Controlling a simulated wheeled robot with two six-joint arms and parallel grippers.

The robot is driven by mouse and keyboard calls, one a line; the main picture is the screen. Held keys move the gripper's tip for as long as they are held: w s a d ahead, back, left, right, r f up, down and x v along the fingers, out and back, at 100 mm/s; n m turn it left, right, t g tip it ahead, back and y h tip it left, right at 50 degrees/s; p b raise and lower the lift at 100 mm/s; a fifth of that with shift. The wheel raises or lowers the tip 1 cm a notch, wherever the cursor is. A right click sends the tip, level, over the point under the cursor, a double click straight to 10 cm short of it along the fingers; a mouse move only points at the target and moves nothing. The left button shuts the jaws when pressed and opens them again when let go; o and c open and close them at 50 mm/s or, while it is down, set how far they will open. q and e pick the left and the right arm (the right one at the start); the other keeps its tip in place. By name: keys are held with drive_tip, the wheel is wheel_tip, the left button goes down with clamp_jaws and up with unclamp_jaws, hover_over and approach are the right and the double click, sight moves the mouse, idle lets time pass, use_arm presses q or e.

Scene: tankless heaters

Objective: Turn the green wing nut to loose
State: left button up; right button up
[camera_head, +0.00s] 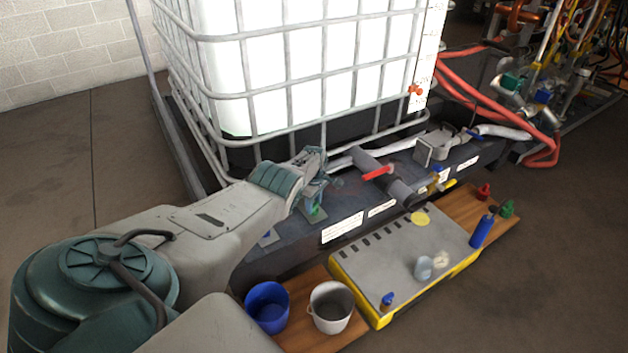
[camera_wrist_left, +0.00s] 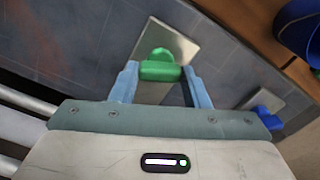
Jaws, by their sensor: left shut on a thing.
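The green wing nut (camera_wrist_left: 160,69) sits on a grey metal plate (camera_wrist_left: 176,46) in the left wrist view. My left gripper (camera_wrist_left: 160,74) is shut on it, with one blue-grey finger on each side. In the head view, my left gripper (camera_head: 316,205) reaches down to the dark skid below the caged tank, and a bit of green shows by its fingers. The rest of the nut is hidden there by the gripper. My right gripper does not show.
A white caged tank (camera_head: 290,80) stands behind the gripper. A grey pipe with a red handle (camera_head: 377,172) is to its right. A blue bucket (camera_head: 267,307), a white bucket (camera_head: 331,306) and a grey-topped yellow case (camera_head: 395,255) lie in front. A blue wing nut (camera_wrist_left: 263,101) is nearby.

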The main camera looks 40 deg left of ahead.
use_arm(q)
drive_tip(key=shift+n, duration=1.1)
drive_tip(key=o, duration=1)
drive_tip(key=shift+r, duration=0.1)
